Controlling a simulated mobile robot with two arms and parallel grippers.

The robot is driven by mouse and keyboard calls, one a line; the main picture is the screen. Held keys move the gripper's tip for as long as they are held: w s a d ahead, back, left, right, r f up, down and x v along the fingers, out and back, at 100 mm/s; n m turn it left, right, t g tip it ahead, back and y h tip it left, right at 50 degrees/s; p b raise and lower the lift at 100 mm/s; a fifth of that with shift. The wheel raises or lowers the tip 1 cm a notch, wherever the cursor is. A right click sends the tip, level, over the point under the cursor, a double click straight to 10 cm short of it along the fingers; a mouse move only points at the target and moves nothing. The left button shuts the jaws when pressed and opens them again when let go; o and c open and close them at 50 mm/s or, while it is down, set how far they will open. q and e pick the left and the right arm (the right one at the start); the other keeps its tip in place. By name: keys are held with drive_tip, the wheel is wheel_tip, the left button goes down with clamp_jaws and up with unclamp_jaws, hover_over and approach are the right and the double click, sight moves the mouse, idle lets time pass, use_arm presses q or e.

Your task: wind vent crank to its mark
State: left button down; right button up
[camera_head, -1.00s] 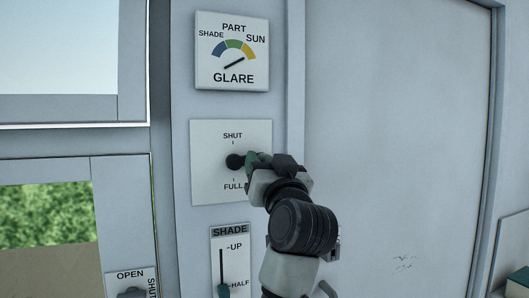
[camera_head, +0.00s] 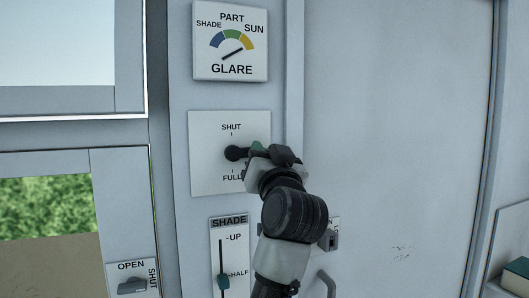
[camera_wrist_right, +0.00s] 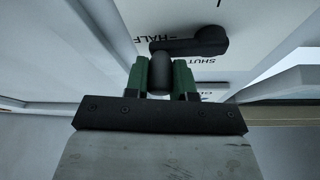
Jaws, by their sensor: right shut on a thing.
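The black vent crank has its hub (camera_head: 233,153) on a white wall plate (camera_head: 215,178) marked SHUT at the top and FULL at the bottom. Its arm points right from the hub. My right gripper (camera_head: 261,149) is shut on the crank's knob, to the right of the hub. In the right wrist view the dark knob (camera_wrist_right: 161,73) sits between the green fingers, with the crank arm (camera_wrist_right: 180,46) beyond. That view also shows a HALF mark on the plate, which my gripper hides in the head view. My left gripper is not in view.
A GLARE gauge (camera_head: 230,42) hangs above, its needle toward SUN. Below is a SHADE slider (camera_head: 223,282) near HALF. An OPEN/SHUT lever (camera_head: 132,287) is at lower left. A grey handle (camera_head: 327,283) stands right of the slider. The door panel (camera_head: 400,130) is bare.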

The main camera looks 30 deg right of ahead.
drive_tip(key=shift+f+m, duration=0.1)
drive_tip(key=shift+m, duration=0.3)
drive_tip(key=o, duration=0.9)
drive_tip(key=b+v, duration=0.4)
drive_tip(key=v, duration=0.7)
drive_tip(key=shift+w+a, duration=0.1)
